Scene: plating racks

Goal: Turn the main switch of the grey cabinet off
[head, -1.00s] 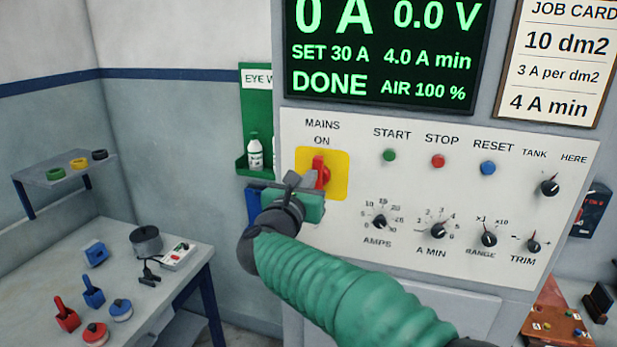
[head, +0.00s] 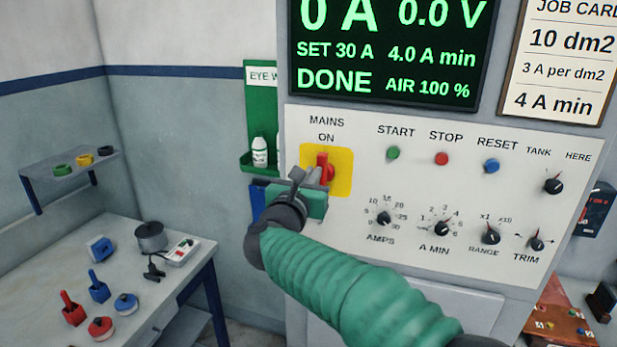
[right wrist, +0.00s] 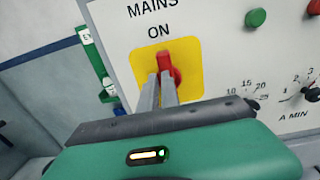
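The main switch (head: 326,167) is a red handle on a yellow plate (head: 345,181), under the words MAINS and ON on the grey cabinet's white panel (head: 362,140). The handle points upward, toward ON. It also shows in the right wrist view (right wrist: 170,64). My right gripper (head: 306,173) is at the lower left of the handle in the head view. Its two fingers stand a little apart, with their tips at the handle's lower part in the right wrist view (right wrist: 159,80). Whether they touch it is unclear. My left gripper is out of view.
Green START (head: 393,153), red STOP (head: 442,159) and blue RESET (head: 491,166) buttons are right of the switch. Black knobs, including AMPS (head: 384,219), are below. A green eye-wash holder (head: 260,105) hangs at the left. A table (head: 135,296) with small items stands at lower left.

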